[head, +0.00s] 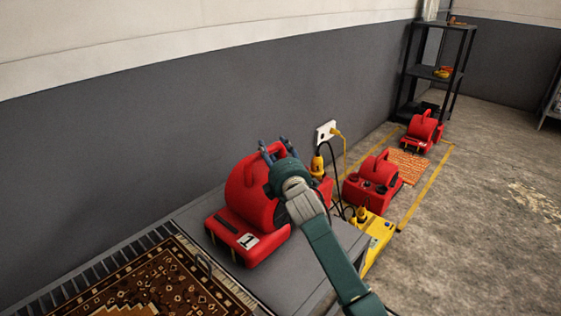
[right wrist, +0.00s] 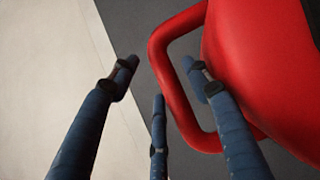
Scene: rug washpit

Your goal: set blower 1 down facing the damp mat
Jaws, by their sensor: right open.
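Blower 1 (head: 250,205), red with a white "1" label, stands upright on a grey platform (head: 300,262). Its label end points toward the patterned brown mat (head: 160,280) at lower left; whether that mat is damp does not show. My right gripper (head: 274,148) is open at the blower's top handle. In the right wrist view my right gripper (right wrist: 160,75) has its fingers spread about the red handle (right wrist: 165,75), one on the side of the blower's body (right wrist: 265,60) and two on the other. It is not closed on it. My left gripper is out of view.
Two more red blowers (head: 372,183) (head: 421,132) stand on the floor by an orange mat (head: 408,165). A yellow box (head: 375,238), cables and a wall socket (head: 326,131) are behind my right arm. A black shelf (head: 436,70) stands at the back. Floor at right is open.

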